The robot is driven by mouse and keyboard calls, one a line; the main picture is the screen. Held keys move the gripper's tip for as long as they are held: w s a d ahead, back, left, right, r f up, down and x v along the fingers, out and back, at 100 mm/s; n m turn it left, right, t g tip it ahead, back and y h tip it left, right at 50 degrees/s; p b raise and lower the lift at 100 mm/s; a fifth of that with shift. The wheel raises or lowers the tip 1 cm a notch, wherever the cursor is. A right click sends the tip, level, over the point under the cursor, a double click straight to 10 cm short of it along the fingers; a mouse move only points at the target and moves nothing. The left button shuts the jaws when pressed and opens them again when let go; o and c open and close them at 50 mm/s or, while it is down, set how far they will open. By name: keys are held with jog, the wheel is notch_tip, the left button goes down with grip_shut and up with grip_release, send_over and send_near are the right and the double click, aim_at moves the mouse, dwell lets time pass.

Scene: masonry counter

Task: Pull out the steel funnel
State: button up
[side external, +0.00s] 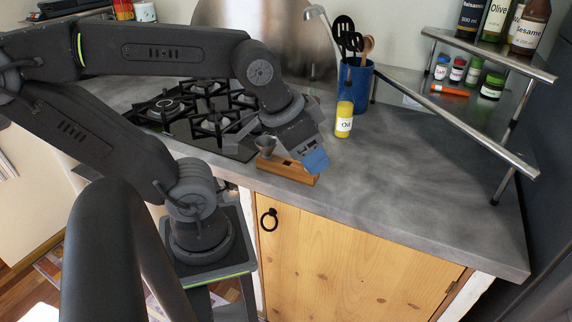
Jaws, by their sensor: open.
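The steel funnel (266,142) is a small grey cone, wide end up, at the left end of a wooden block (290,173) near the counter's front edge. Its lower part is hidden, seemingly in the block. My gripper (285,152) is over the block, its jaws open. One blue-tipped finger shows to the right of the funnel, above the block's right end. A grey finger-like part shows to the left of the funnel. I cannot tell whether either finger touches the funnel or the block.
A black gas hob (205,110) lies behind and left. A yellow oil bottle (344,119) stands to the right, before a blue utensil holder (356,80). A metal corner shelf (480,125) with jars and bottles is at right. The front-right counter (430,195) is clear.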

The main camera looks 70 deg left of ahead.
dwell(0.4)
jog(key=shift+o, duration=1.2)
jog(key=shift+w+a, duration=0.1)
jog(key=shift+a, duration=0.15)
jog(key=o, duration=0.4)
jog(key=w+a+f+m+g+y, duration=0.1)
jog(key=a+m, duration=0.3)
jog(key=a, duration=0.1)
jog(key=shift+w+a+g+y, duration=0.3)
jog(key=shift+w+a+y, duration=0.05)
jog(key=shift+w+y, duration=0.05)
jog(key=m+g+y, duration=0.2)
jog(key=m+g, duration=0.3)
jog(key=m, duration=0.6)
send_over(268, 156)
jog(key=shift+a+f, duration=0.15)
jog(key=shift+f, duration=1.8)
jog(key=shift+a+f, duration=0.15)
jog(key=shift+f, duration=1.8)
jog(key=shift+a+f, duration=0.15)
jog(key=shift+f, duration=1.8)
jog(key=shift+w, duration=0.1)
